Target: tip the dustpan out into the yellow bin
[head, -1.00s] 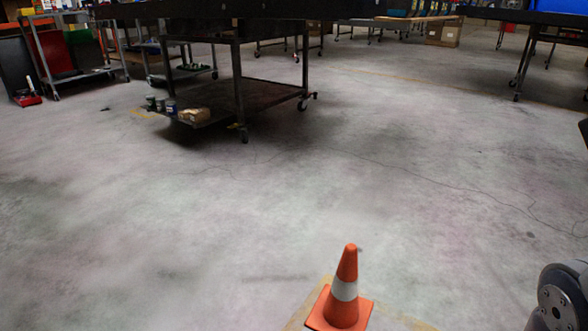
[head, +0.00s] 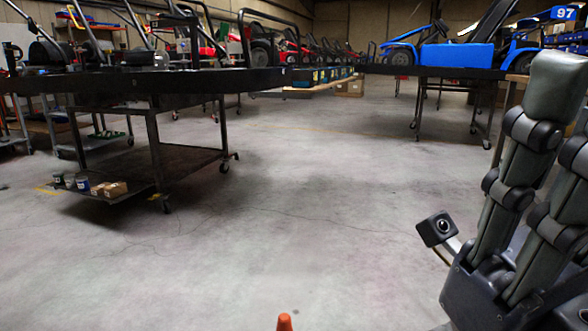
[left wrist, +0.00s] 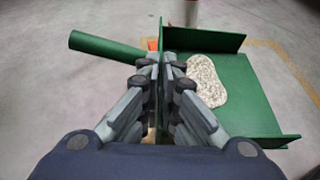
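In the left wrist view, a green dustpan (left wrist: 245,80) has a raised wall, side edges and a round green handle (left wrist: 105,46) that points left. A pale speckled patch of debris (left wrist: 207,82) lies on its floor. My left gripper (left wrist: 165,75) has its fingers on both sides of the dustpan's wall near the handle, closed on it. It is outside the head view. My right gripper (head: 540,130) stands upright at the right of the head view, fingers up; its opening is cut off by the frame. I see no yellow bin.
The tip of an orange cone (head: 284,323) shows at the bottom of the head view. A dark wheeled stand (head: 160,150) with cans and a small box (head: 112,189) on its lower shelf is at left. Concrete floor (head: 270,240) lies clear ahead.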

